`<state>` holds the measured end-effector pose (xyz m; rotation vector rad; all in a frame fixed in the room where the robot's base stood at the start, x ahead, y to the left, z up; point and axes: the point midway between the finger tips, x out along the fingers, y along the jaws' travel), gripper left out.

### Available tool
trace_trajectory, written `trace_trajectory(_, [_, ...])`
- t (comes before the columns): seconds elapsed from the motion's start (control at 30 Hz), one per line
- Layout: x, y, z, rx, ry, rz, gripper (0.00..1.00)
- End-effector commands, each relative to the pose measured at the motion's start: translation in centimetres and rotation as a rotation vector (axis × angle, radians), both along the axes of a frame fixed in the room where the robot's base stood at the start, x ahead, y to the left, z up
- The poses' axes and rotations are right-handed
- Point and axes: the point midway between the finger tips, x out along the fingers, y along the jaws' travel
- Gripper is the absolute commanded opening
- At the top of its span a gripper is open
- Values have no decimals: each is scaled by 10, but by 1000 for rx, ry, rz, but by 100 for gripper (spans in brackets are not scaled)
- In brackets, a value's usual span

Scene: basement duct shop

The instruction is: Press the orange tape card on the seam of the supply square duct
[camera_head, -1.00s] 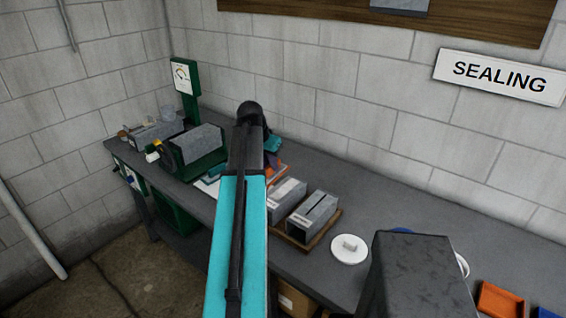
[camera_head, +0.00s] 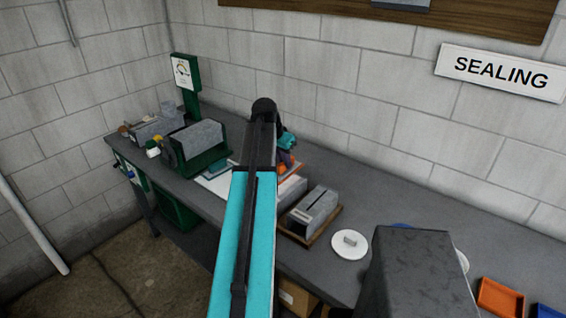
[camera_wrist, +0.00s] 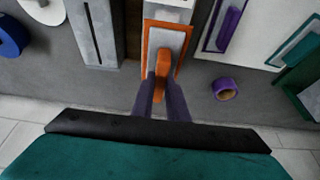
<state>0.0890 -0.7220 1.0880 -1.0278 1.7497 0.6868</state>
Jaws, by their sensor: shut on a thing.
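The orange tape card (camera_wrist: 151,45) shows in the wrist view as an orange frame around a grey pad, with an orange grip. My gripper (camera_wrist: 163,82) is shut on that grip. The card overlaps a pale duct (camera_wrist: 168,14) from this camera; I cannot tell whether they touch. Another grey square duct (camera_wrist: 97,30) with a dark lengthwise seam lies to its left. In the head view, the seamed duct (camera_head: 318,208) is clear, while my arm partly hides the other duct (camera_head: 292,190). I cannot read which one is the supply duct.
A purple tape roll (camera_wrist: 225,89) and a purple-framed card (camera_wrist: 224,25) lie right of the held card. A white round lid (camera_head: 349,245) lies right of the ducts. A green machine (camera_head: 195,147) stands at left. The bench behind the ducts is clear.

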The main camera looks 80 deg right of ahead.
Motion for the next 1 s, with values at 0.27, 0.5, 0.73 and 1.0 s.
trace_trajectory(0.27, [0, 0, -20, 0, 0, 0, 0])
trace_trajectory(0.5, [0, 0, -35, -1, 0, 0, 0])
trace_trajectory(0.73, [0, 0, -48, 0, 0, 0, 0])
trace_trajectory(1.0, [0, 0, -53, 0, 0, 0, 0])
